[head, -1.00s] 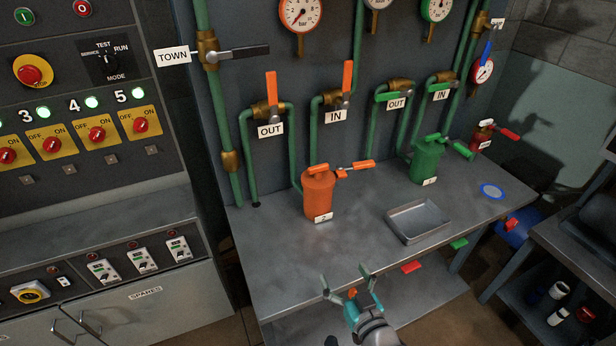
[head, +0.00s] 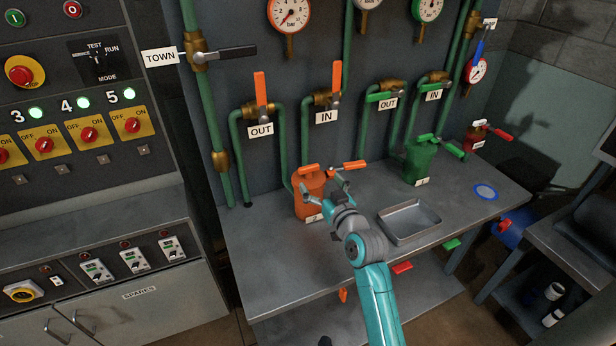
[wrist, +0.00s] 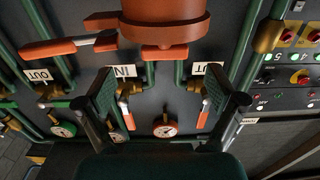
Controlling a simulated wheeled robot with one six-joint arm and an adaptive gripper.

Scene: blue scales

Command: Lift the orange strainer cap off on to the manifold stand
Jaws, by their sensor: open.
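The orange strainer (head: 298,201) stands upright on the grey manifold stand (head: 262,262), its orange cap (head: 309,171) seated on top with a short bar handle. In the wrist view, which looks upside down, the orange body and cap (wrist: 165,32) fill the top centre. My gripper (head: 324,190) is open, in front of the strainer in the head view and partly covering its right side. In the wrist view my open gripper (wrist: 158,82) has its two fingers spread wide, with nothing between them. I cannot tell whether a finger touches the strainer.
An orange-handled valve (head: 350,166) juts out right of the strainer, close to my gripper. A grey metal tray (head: 408,236) lies right of my arm. A green strainer (head: 419,162) and a blue ring (head: 485,191) are farther right. The stand's front left is bare.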

